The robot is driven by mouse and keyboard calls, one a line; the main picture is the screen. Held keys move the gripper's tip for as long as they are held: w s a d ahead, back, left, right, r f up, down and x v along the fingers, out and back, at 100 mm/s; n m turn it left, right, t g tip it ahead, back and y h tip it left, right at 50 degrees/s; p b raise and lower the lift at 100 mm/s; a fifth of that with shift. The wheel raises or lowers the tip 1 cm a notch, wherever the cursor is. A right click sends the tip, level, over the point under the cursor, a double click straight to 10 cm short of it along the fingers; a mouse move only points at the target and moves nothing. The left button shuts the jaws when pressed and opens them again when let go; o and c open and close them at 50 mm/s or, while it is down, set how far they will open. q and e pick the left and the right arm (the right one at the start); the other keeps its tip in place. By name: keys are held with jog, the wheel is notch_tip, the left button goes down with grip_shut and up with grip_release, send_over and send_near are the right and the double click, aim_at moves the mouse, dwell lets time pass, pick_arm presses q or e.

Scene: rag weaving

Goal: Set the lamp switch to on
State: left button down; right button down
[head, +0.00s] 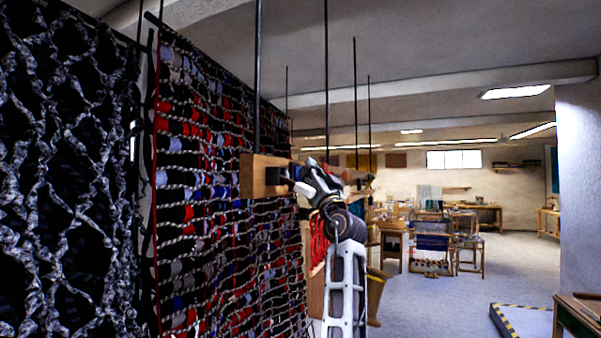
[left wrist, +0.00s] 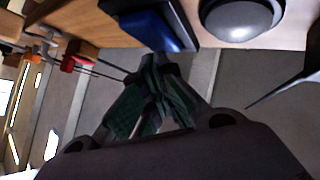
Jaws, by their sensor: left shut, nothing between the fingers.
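A wooden block (head: 248,176) hangs in front of the woven rag wall in the head view, with a dark part on its right side. In the left wrist view, a blue rocker switch (left wrist: 150,27) sits on a wooden panel (left wrist: 75,22), beside a grey round dome (left wrist: 240,14). This looks like the lamp switch; whether it is on I cannot tell. My left gripper (left wrist: 158,72) is shut and empty, its green-padded fingertips right at the lower edge of the blue switch. Contact is unclear. In the head view the left gripper (head: 292,182) is at the block's right side. My right gripper is not in view.
The woven rag wall (head: 215,235) fills the left side, close to the block. Thin dark rods (head: 326,80) hang from the ceiling. A pale pillar (head: 580,190) stands at right, near a yellow-black striped platform edge (head: 505,320). Open floor (head: 440,305) lies between.

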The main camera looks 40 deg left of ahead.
pick_arm(q)
jog(key=shift+f, duration=0.1)
dwell(0.6)
jog(key=shift+w+d+f+b, duration=0.15)
jog(key=shift+w+d+b, duration=0.1)
jog(key=shift+d+b, duration=0.55)
jog(key=d, duration=0.1)
jog(key=d+b, duration=0.1)
jog(key=d, duration=0.1)
jog(key=w+d+f+b, duration=0.1)
jog(key=shift+d, duration=0.4)
jog(key=shift+r, duration=0.1)
dwell(1.7)
